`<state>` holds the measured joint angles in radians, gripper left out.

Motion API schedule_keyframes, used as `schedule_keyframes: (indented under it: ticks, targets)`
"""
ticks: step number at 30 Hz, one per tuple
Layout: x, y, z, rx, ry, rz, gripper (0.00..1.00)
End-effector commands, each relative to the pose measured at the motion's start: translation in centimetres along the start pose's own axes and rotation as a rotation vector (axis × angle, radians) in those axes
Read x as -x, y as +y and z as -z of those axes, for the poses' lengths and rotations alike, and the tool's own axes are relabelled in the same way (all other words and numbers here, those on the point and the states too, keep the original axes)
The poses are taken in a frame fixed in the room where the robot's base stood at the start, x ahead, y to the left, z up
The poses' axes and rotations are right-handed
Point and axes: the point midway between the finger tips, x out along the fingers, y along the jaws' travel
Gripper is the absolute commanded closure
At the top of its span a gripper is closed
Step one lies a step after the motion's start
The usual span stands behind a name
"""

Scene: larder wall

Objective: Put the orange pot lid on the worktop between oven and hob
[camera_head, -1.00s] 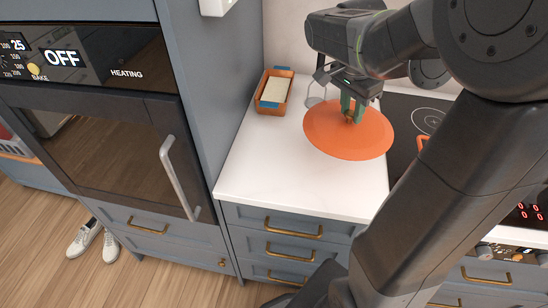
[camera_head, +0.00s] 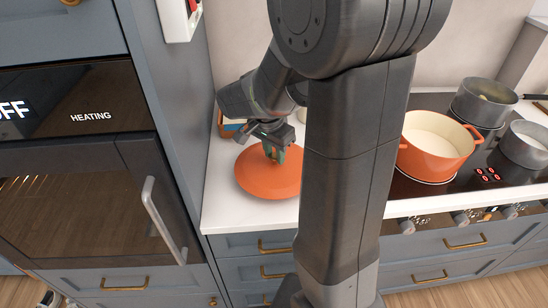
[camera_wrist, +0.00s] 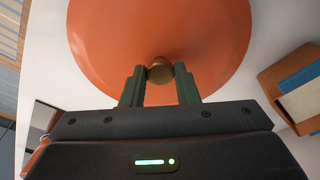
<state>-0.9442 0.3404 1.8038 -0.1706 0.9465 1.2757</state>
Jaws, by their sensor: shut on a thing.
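The orange pot lid (camera_head: 262,184) is over the white worktop (camera_head: 222,207) between the oven and the hob. It looks level; whether it touches the surface I cannot tell. My gripper (camera_head: 278,155) is above it, fingers pointing down. In the wrist view my gripper (camera_wrist: 160,75) is shut on the brass knob (camera_wrist: 160,71) of the lid, with the orange disc (camera_wrist: 160,30) spread beyond the fingers. My arm hides the lid's right edge in the head view. The oven (camera_head: 75,160) is at the left, and the hob (camera_head: 470,185) is at the right.
An orange pot (camera_head: 435,150) with pale contents stands on the hob, with grey pots (camera_head: 482,105) beyond it. The front strip of worktop is clear.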

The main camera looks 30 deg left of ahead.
Motion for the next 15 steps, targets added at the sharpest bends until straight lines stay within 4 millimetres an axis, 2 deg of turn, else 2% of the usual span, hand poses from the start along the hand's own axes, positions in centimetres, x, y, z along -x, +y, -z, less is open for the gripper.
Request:
schedule_keyframes:
  ticks: [4,15]
  targets:
    - [-1.7,0.0,-0.2,0.0,0.0,-0.001,1.0]
    - [-2.2,0.0,-0.3,0.0,0.001,0.001,1.0]
